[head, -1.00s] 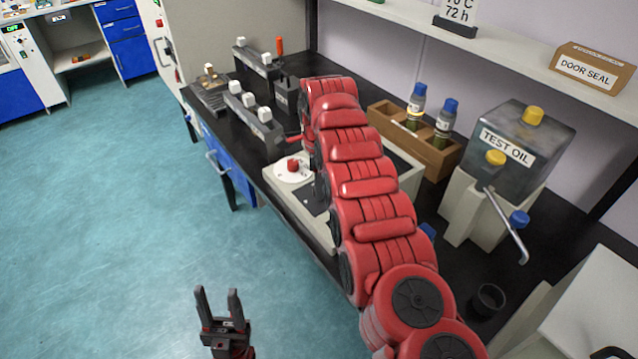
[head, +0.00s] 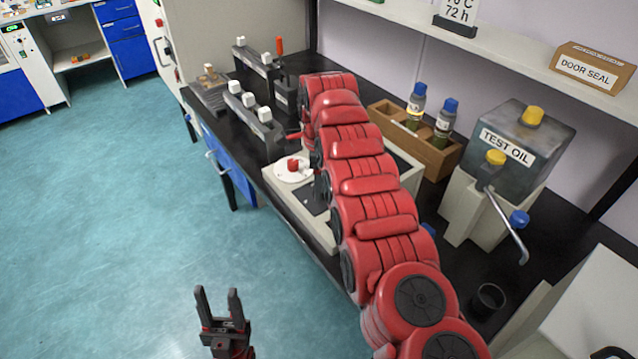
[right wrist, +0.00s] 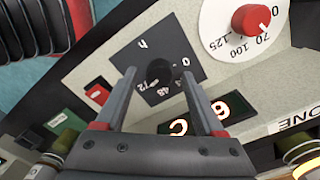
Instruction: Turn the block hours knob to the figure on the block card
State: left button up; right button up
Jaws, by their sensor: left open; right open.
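The block hours knob (right wrist: 160,73) is a round black knob on a dark plate marked h, 0, 48 and 72 in the right wrist view. Its pointer cannot be made out. My right gripper (right wrist: 157,76) is open, with one finger on each side of the knob; contact cannot be told. In the head view my right arm hides this gripper and the knob. The block card (head: 459,13) stands on the shelf, cut off at the top; its lower line reads 72 h. My left gripper (head: 220,300) is open and empty over the floor.
A red knob (right wrist: 252,18) on a white dial marked 0, 70, 100, 125 is close by. A red switch (right wrist: 98,92) and a lit display (right wrist: 222,108) flank the plate. A wooden rack (head: 440,158) with bottles and the test oil tank (head: 520,165) stand behind.

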notch_tip(320, 180, up, 6)
jog(key=shift+w+d+f+p, duration=0.1)
jog(key=shift+d+p, duration=0.05)
jog(key=shift+p, duration=0.75)
notch_tip(320, 180, up, 11)
jog(key=p, duration=1.1)
